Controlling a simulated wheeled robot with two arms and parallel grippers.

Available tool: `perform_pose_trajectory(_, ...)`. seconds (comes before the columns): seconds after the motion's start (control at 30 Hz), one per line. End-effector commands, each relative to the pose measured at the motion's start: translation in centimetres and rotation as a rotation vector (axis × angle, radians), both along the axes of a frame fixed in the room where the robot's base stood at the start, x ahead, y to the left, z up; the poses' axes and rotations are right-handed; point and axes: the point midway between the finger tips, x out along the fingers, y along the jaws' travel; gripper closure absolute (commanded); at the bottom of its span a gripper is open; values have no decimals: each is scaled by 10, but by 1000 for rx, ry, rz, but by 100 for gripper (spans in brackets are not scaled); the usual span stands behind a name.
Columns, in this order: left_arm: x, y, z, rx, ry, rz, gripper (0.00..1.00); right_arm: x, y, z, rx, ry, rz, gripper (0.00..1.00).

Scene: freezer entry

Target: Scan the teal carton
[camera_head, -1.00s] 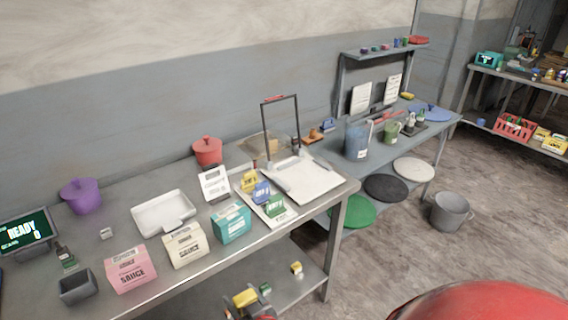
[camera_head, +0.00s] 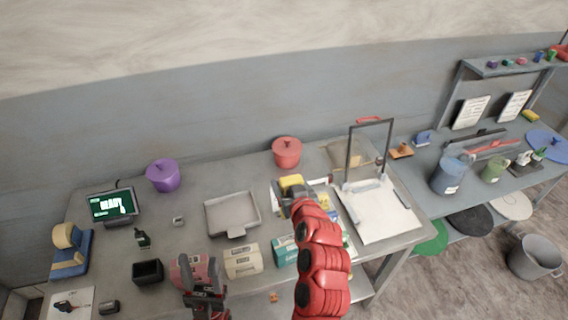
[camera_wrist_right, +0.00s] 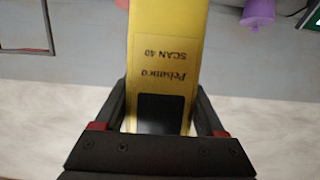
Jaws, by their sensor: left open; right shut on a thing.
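The teal carton (camera_head: 284,252) stands on the steel table in the head view, partly hidden by my red right arm. My right gripper (camera_head: 294,195) is shut on a yellow scanner (camera_head: 290,181) above the table, beyond the teal carton. The right wrist view shows the yellow scanner (camera_wrist_right: 166,25) between my right fingers (camera_wrist_right: 163,118), with "SCAN 40" printed upside down and a dark panel below. My left gripper (camera_head: 203,284) is open in front of the pink carton (camera_head: 178,271) and partly covers it.
A cream carton (camera_head: 242,261) stands between the pink and teal ones. A grey tray (camera_head: 231,232), a black bin (camera_head: 148,271), a screen (camera_head: 110,206), a purple pot (camera_head: 163,176) and a red pot (camera_head: 286,153) stand around. A white board with a dark frame (camera_head: 378,213) is at right.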

Motion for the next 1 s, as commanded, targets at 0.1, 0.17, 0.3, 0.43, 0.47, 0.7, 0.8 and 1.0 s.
perform_pose_trajectory(0.1, 0, 0, 1, 0, 0, 0, 50, 0, 3, 1, -1, 0, 7, 98)
perform_pose_trajectory(0.17, 0, 0, -1, 0, 0, 0, 50, 0, 3, -2, -1, 1, 7, 98)
perform_pose_trajectory(0.3, 0, 0, -5, 0, 0, 0, 50, 0, 3, -14, -2, 4, 7, 98)
perform_pose_trajectory(0.43, 0, 0, -11, 0, 0, 0, 50, 0, 3, -29, -2, 5, 8, 98)
perform_pose_trajectory(0.47, 0, 0, -12, 0, 0, 0, 50, 0, 3, -32, -2, 4, 7, 98)
perform_pose_trajectory(0.7, 0, 0, -35, 0, 0, 0, 50, 0, 3, -65, 2, 1, 5, 98)
perform_pose_trajectory(0.8, 0, 0, -42, 0, 0, 0, 50, 0, 3, -77, 0, 1, 5, 98)
perform_pose_trajectory(1.0, 0, 0, -48, 0, 0, 0, 50, 0, 2, -87, 0, 0, 4, 98)
